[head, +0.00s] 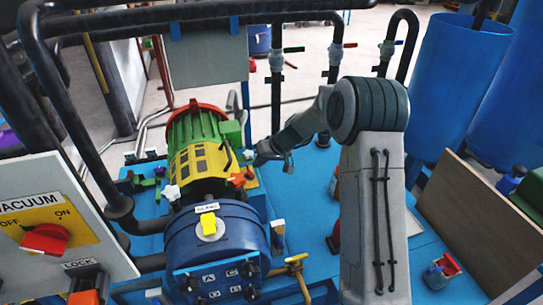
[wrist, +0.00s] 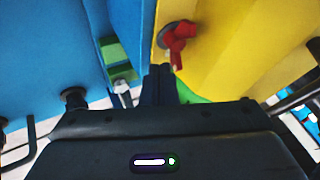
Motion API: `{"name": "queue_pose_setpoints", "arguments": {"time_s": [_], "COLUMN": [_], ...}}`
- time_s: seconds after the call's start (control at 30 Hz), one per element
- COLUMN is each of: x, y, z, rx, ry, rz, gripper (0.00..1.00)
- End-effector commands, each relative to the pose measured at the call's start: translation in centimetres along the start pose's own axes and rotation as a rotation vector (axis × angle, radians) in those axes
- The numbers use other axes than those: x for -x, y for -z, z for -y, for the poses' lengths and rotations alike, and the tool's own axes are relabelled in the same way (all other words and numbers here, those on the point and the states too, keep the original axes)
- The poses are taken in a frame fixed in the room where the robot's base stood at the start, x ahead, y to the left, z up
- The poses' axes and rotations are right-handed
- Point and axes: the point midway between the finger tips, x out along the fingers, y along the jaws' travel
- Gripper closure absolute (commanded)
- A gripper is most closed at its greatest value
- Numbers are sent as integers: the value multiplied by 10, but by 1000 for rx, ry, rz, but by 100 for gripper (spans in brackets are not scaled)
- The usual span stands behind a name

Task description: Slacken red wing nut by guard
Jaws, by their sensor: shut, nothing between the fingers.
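The red wing nut (wrist: 180,42) sits on a round dark washer on the yellow guard (wrist: 225,45) in the wrist view. My gripper (wrist: 160,72) is shut and empty. Its fingertips are just below and left of the nut in the wrist view, seemingly apart from it. In the head view my gripper (head: 262,156) is right of the guard, its fingertips hard to make out.
A blue vessel (head: 215,250) stands in front of the guard, and a green motor with a red end (head: 195,118) behind it. Black pipes (head: 60,80) run on the left. The blue deck (head: 310,220) is bare between vessel and arm.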

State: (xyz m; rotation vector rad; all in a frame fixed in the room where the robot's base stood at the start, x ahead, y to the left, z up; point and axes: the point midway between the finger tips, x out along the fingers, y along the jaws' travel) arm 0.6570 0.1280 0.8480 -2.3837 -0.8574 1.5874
Motion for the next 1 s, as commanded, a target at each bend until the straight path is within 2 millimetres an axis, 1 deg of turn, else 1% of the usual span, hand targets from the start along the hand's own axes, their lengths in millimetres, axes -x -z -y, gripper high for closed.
{"name": "queue_pose_setpoints", "arguments": {"time_s": [0.1, 0.2, 0.57, 1.0], "x": [-4, -5, -5, -7], "y": [0, 0, 0, 1], "z": [7, 9, 8, 8], "rx": [-2, -3, 0, 58], "ry": [0, 0, 1, 32], "rz": [1, 0, 1, 32], "gripper": [100, 100, 100, 100]}}
